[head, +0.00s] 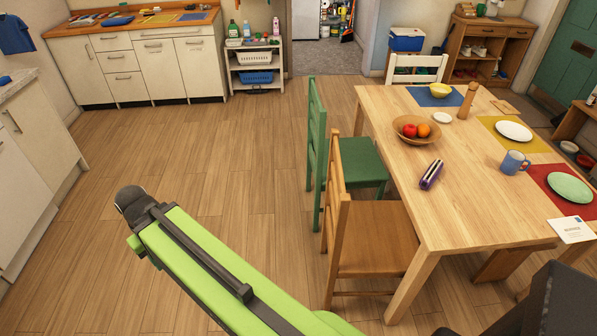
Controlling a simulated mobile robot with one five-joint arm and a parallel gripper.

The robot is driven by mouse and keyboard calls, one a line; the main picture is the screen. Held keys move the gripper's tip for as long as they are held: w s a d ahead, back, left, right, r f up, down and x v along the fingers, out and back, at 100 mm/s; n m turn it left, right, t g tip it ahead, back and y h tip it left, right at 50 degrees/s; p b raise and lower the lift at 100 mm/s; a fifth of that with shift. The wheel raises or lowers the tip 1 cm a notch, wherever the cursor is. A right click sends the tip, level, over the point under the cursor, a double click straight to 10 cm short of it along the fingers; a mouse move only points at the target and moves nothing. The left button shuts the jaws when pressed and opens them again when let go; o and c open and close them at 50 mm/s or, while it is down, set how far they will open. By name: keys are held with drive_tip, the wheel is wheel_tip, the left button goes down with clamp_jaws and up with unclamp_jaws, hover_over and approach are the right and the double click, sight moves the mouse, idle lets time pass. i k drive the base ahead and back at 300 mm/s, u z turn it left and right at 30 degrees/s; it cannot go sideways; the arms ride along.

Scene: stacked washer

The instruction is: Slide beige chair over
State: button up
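A cream-white chair (417,68) stands at the far end of the wooden table; it is the nearest match to beige in view. Only its slatted back shows well, and the table hides much of the rest. A green chair (356,160) and a brown wooden chair (378,238) stand along the table's left side, partly tucked in. My green arm reaches from the bottom edge toward the left over the floor, apart from all the chairs. Its dark end shows a rounded joint, and no gripper fingers can be made out.
The table (450,205) holds a fruit bowl, plates, a mug and a pepper mill. Wood floor (220,150) is open left of the chairs. Cabinets (145,65) and a shelf cart (256,65) line the back wall. A dark object (560,300) fills the lower right corner.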

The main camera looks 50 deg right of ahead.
sight(372, 239)
drive_tip(key=z, duration=0.35)
drive_tip(key=i, duration=1.4)
drive_tip(key=u, duration=0.35)
